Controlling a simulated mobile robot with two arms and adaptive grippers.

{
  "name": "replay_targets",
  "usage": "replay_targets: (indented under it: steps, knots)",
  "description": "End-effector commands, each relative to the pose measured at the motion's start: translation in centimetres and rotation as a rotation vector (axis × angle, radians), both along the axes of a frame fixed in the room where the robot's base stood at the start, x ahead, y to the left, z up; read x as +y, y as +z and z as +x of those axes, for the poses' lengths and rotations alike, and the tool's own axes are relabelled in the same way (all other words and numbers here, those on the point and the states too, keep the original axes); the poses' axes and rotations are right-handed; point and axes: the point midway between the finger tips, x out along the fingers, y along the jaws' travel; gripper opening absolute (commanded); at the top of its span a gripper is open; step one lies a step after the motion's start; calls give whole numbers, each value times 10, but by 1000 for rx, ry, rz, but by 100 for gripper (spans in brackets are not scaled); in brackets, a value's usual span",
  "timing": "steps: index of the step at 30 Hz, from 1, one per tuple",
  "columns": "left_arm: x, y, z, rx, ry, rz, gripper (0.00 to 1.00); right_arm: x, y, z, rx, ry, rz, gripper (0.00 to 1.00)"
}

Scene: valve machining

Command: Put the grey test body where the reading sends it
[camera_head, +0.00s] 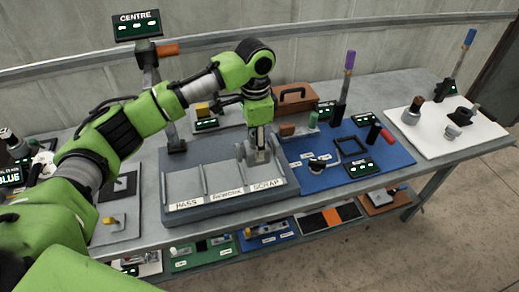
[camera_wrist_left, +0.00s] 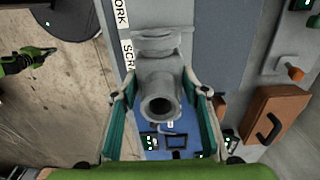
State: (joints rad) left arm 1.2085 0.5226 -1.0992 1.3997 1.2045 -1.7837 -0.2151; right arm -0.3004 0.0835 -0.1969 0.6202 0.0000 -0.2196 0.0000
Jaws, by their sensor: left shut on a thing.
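My left gripper (camera_head: 257,148) is shut on the grey test body (camera_wrist_left: 160,88), a flanged valve body with a round bore. In the head view the body (camera_head: 258,157) is low at the SCRAP lane of the grey tray (camera_head: 178,216); I cannot tell whether it touches the tray floor. The tray's lanes read PASS (camera_head: 187,204), REWORK (camera_head: 228,193) and SCRAP (camera_head: 266,184) from left to right. The PASS and REWORK lanes look empty. A sign on a post reads CENTRE (camera_head: 136,18). My right gripper (camera_wrist_left: 38,56) seems to show small in the left wrist view, its fingers unclear.
A blue mat (camera_head: 378,162) with small parts and displays lies right of the tray. A brown case (camera_head: 294,98) stands behind. A white board (camera_head: 440,128) with metal parts is at far right. A display reading BLUE (camera_head: 10,178) is at far left.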

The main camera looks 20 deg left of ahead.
Motion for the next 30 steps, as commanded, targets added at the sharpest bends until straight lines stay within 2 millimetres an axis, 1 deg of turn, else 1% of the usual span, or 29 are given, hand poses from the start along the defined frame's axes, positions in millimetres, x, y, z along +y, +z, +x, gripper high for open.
replay_targets:
  steps: [1,8,12,15,18,27,28,29,30]
  knots:
    - [-3,-2,5,-2,0,-2,0,0,3,0,0,0,0,0]
    - [-7,-16,14,-1,0,-2,0,1,6,1,-1,1,1,0]
    - [-6,-33,13,1,0,0,0,4,19,1,-1,2,4,0]
    - [-6,-43,14,-2,-1,-1,0,5,22,1,-1,2,5,0]
    - [-6,-47,14,-3,-1,-1,0,6,21,1,0,3,7,0]
    - [-7,-49,14,-3,0,-2,0,7,22,0,0,3,8,0]
    - [-6,-51,13,0,0,0,49,7,21,0,0,3,8,0]
    - [-6,-51,13,0,0,0,57,7,21,0,0,2,8,0]
    - [-6,-51,13,0,0,0,58,7,21,0,0,2,8,0]
